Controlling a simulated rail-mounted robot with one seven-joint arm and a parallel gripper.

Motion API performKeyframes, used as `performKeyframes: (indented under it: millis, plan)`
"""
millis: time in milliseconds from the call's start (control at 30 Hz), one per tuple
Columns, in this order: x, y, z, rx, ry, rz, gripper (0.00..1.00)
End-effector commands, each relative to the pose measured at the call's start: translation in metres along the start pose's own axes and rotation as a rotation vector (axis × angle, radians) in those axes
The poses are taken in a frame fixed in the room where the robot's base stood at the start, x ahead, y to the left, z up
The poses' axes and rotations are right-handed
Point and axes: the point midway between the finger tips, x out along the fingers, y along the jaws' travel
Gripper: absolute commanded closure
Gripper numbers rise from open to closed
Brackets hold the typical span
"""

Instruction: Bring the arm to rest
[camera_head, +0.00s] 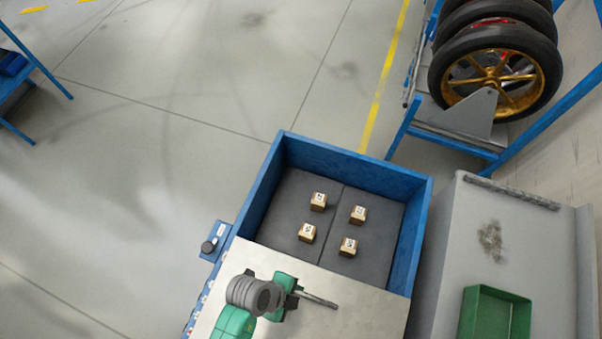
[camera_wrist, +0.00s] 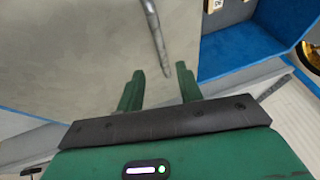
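My gripper (camera_wrist: 158,80) has two green fingers standing apart with a gap between them, so it is open. In the head view my gripper (camera_head: 291,288) is over the pale tabletop (camera_head: 365,310) at the front of the blue-walled bench. A thin grey metal rod (camera_head: 318,299) shows just right of it. In the wrist view the rod (camera_wrist: 155,35) reaches down to the space by the fingertips, nearer the right finger. The fingers are not closed on it. I cannot tell whether they touch it or how high they are above the tabletop.
Several small labelled brown boxes (camera_head: 318,201) sit on a dark mat inside the blue walls (camera_head: 355,172). A green tray (camera_head: 495,318) is on the grey cabinet (camera_head: 455,255) at right. A wheel rack (camera_head: 450,143) stands behind. The floor (camera_head: 170,170) at left is clear.

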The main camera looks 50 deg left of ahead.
Motion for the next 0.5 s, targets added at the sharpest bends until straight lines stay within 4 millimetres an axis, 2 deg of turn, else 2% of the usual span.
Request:
performKeyframes:
  millis: [133,500]
  plan:
    - [-0.0079,0.0001,-0.0001,0.001,0.0,0.001,0.64]
    - [-0.0078,-0.0001,0.0,0.0,0.0,0.0,0.64]
